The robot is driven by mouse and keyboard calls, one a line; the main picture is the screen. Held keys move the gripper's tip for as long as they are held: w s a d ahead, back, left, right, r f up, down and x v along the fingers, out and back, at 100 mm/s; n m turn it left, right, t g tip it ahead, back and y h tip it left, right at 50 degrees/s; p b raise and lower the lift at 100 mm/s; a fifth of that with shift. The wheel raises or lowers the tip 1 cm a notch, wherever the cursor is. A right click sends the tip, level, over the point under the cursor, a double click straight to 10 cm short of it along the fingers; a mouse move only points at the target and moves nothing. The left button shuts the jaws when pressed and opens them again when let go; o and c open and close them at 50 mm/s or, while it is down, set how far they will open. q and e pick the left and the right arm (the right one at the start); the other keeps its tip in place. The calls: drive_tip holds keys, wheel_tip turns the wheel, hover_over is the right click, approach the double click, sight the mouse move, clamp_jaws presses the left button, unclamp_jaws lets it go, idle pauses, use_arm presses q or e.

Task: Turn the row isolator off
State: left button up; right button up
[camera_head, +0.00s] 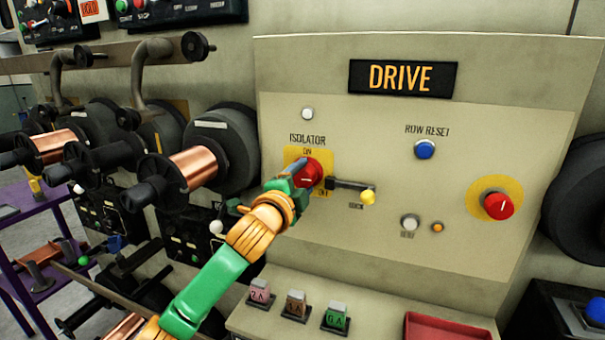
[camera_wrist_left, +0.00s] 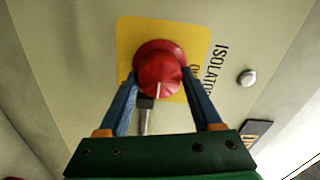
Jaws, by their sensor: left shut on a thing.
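The red isolator knob (camera_head: 312,170) sits on a yellow plate (camera_head: 322,157) on the DRIVE panel, under the word ISOLATOR. "ON" is printed above it; a label below is partly hidden. My left gripper (camera_head: 299,174) is shut on the knob, its blue fingers on either side. In the left wrist view the gripper (camera_wrist_left: 160,80) holds the red knob (camera_wrist_left: 160,72) between both fingers. My right gripper is not in view.
A black lever with a yellow end (camera_head: 368,197) is just right of the knob. A blue row reset button (camera_head: 425,149) and a red knob on yellow (camera_head: 498,205) are farther right. Copper spools (camera_head: 193,168) stand left. Tagged blocks (camera_head: 297,303) and a red tray (camera_head: 447,329) lie below.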

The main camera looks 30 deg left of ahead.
use_arm(q)
drive_tip(key=shift+r, duration=0.15)
idle(0.4)
drive_tip(key=o, duration=1.4)
drive_tip(key=shift+c, duration=0.2)
drive_tip(key=shift+w, duration=0.1)
drive_tip(key=b+v, duration=0.2)
drive_tip(key=v, duration=0.5)
drive_tip(key=shift+b, duration=0.3)
